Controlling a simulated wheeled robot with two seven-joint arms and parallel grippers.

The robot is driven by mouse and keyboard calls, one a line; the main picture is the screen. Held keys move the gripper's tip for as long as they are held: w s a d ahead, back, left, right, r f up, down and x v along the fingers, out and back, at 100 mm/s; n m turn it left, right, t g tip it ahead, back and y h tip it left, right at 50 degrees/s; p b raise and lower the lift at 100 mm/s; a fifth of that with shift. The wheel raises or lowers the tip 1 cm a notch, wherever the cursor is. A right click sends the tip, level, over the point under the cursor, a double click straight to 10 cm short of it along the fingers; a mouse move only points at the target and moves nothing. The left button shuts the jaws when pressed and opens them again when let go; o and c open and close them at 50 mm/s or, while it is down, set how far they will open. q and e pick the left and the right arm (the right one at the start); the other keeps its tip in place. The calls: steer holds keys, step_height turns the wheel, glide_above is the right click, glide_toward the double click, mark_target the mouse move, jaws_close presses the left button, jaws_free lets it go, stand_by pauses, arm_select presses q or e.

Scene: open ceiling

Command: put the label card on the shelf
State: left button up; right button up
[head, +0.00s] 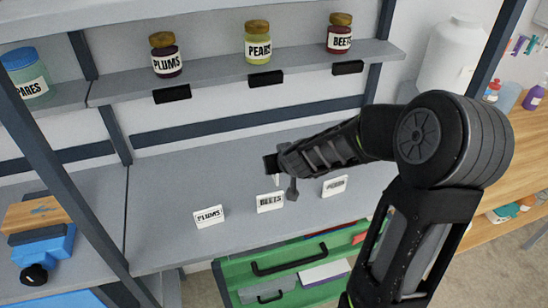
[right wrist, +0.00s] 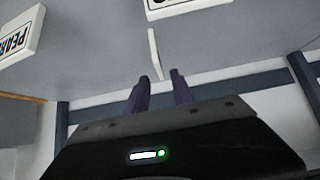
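Three white label cards stand on the lower grey surface in the head view: PLUMS (head: 209,217), BEETS (head: 269,202) and a fainter one (head: 335,186), which looks like PEARS. My right gripper (head: 284,186) is open, just above and beside the BEETS card. In the right wrist view its two fingers (right wrist: 160,88) are apart, with a thin white card (right wrist: 155,53) seen edge-on just beyond their tips. The PEARS card (right wrist: 20,38) is at left there, and another card (right wrist: 180,5) is cut off at the top. My left gripper is not in view.
The upper shelf (head: 215,77) holds jars of plums (head: 166,62), pears (head: 258,50) and beets (head: 340,39). Black holders (head: 172,94) sit on its front edge. A blue item with a wooden block (head: 38,225) stands at left. An open green drawer (head: 325,255) is below.

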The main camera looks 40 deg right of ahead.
steer(key=p+v, duration=0.1)
steer(key=v, duration=0.2)
steer(key=shift+s+r, duration=0.25)
